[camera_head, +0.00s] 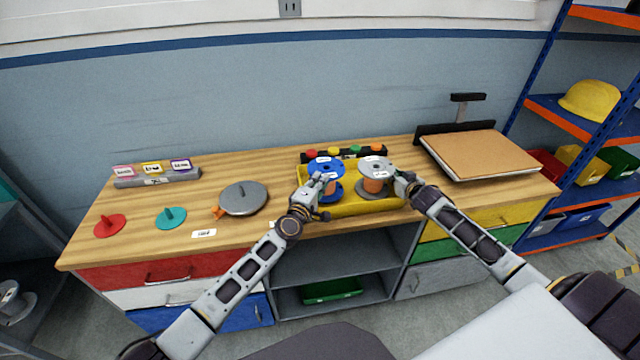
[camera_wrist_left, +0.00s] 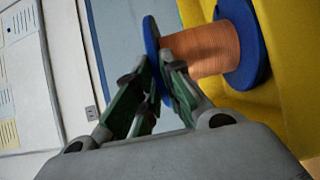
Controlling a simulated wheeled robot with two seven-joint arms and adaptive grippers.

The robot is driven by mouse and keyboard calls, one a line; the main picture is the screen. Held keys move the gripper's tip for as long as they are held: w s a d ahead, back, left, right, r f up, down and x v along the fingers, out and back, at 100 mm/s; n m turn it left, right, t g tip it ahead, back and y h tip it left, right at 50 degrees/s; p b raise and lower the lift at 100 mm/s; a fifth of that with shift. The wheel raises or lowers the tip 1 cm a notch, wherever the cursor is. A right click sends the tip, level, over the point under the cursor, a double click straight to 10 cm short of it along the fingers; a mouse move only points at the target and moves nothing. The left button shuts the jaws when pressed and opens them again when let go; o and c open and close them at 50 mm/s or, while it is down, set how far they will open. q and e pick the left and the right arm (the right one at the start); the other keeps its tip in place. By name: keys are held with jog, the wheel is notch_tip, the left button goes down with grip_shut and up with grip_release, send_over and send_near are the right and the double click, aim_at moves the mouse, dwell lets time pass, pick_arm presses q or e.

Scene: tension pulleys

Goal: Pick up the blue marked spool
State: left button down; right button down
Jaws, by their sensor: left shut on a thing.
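The blue spool (camera_head: 325,166) with copper-coloured wire stands in a yellow tray (camera_head: 352,209) on the wooden bench. My left gripper (camera_head: 318,186) is at its near left side. In the left wrist view my left gripper (camera_wrist_left: 155,90) is shut on the rim of a blue flange (camera_wrist_left: 150,45), beside the copper winding (camera_wrist_left: 203,50). My right gripper (camera_head: 402,183) is at the right side of a grey spool (camera_head: 376,167) in the same tray. Whether its fingers are closed there is too small to tell.
A grey disc with a handle (camera_head: 243,198), a teal disc (camera_head: 171,218) and a red disc (camera_head: 110,225) lie on the bench to the left. A labelled block (camera_head: 157,176) stands at the back left. A board on a black-framed device (camera_head: 478,154) takes up the right end.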

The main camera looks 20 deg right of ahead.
pick_arm(q)
notch_tip(320, 180, up, 9)
dwell(1.2)
jog(key=shift+r, duration=0.1)
pick_arm(e)
jog(key=c, duration=1.6)
grip_release()
jog(key=shift+o, duration=0.2)
jog(key=shift+s, duration=0.15)
jog(key=v, duration=1.1)
jog(key=shift+s, duration=0.3)
jog(key=shift+r, duration=0.15)
pick_arm(q)
jog(key=shift+s, duration=0.1)
pick_arm(e)
jog(key=shift+s+a, duration=0.1)
